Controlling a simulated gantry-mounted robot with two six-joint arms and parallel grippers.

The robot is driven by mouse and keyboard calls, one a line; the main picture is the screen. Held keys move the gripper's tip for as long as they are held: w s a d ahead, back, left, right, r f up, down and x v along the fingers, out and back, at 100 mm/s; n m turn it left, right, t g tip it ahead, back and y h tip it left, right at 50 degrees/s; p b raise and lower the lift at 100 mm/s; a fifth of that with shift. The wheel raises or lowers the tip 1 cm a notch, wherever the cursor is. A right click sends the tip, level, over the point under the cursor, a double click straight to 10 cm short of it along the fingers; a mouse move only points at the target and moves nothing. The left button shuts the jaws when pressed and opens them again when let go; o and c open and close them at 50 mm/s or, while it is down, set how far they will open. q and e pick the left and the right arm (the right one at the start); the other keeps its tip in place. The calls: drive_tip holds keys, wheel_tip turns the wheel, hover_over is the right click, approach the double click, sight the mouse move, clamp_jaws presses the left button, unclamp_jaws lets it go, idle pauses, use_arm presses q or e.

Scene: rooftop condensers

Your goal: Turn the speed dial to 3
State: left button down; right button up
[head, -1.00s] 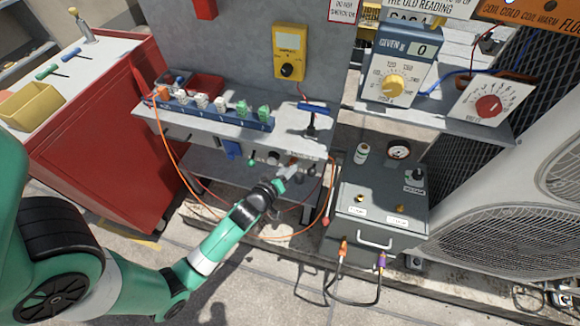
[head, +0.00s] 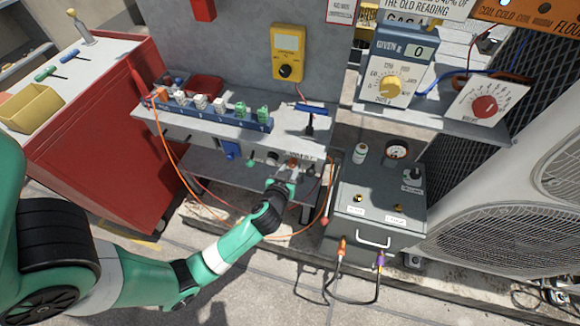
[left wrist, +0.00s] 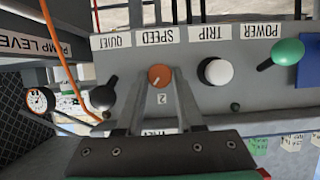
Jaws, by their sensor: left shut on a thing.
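The speed dial (left wrist: 159,75) is an orange knob with a white pointer mark, beside the SPEED label (left wrist: 155,38), which appears upside down in the left wrist view. The pointer mark points down and slightly left in that view. A number that looks like 2 (left wrist: 162,98) shows between my fingers. My left gripper (left wrist: 161,84) has one finger on each side of the dial and is shut on it. In the head view, my left gripper (head: 289,182) is at the front panel below the bench shelf. My right gripper is not in view.
Close to the dial are a white TRIP knob (left wrist: 215,71), a black lever (left wrist: 104,95) by QUIET and a green POWER lever (left wrist: 287,53). A grey box (head: 375,209) with cables stands right of the panel. A red cabinet (head: 105,150) stands left.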

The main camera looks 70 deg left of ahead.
use_arm(q)
drive_tip(key=shift+m+g, duration=0.3)
drive_tip(key=shift+m, duration=0.2)
drive_tip(key=c, duration=0.5)
unclamp_jaws()
drive_tip(key=shift+c, duration=0.2)
